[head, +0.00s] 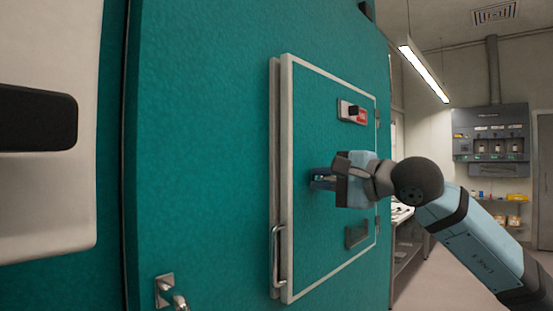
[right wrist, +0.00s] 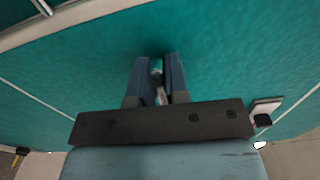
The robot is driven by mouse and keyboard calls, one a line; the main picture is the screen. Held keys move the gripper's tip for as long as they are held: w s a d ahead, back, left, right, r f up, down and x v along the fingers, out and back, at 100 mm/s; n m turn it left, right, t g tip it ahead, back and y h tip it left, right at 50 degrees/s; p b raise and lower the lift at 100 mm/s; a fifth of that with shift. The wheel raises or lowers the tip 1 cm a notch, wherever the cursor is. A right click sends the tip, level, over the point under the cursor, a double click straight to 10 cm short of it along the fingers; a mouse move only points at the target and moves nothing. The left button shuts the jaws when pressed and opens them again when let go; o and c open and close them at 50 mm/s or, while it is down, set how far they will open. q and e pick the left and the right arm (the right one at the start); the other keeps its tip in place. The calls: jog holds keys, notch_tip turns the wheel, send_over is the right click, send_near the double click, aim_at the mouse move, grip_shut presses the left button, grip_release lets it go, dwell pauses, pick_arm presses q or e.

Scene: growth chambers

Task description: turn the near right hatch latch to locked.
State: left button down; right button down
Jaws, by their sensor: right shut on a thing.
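The hatch (head: 310,240) is a teal panel in a pale frame, set in a teal chamber wall, and it looks closed. My right gripper (head: 318,180) reaches in from the right at the middle of the hatch face. It also shows in the right wrist view (right wrist: 157,68), with its fingers close together around a small pale metallic piece, which looks like the hatch latch (right wrist: 161,95). The fingers hide most of the latch, so its turn position cannot be told. My left gripper is not in view.
A bar handle (head: 277,258) stands out at the hatch's left edge. Another handle (head: 165,291) is at lower left. Shelves and floor lie behind at right.

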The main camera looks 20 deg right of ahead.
jog(key=shift+d+r+n, duration=0.1)
jog(key=shift+r+n, duration=0.4)
jog(key=c, duration=1.4)
grip_release()
jog(key=shift+o, duration=1.4)
jog(key=shift+s, duration=0.15)
jog(key=shift+f, duration=0.1)
jog(key=shift+f, duration=0.1)
jog(key=shift+s, duration=0.2)
pick_arm(q)
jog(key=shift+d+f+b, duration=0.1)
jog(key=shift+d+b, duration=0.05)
jog(key=shift+b, duration=0.75)
pick_arm(e)
jog(key=v, duration=1.4)
jog(key=shift+s+a, duration=0.2)
jog(key=shift+a, duration=0.15)
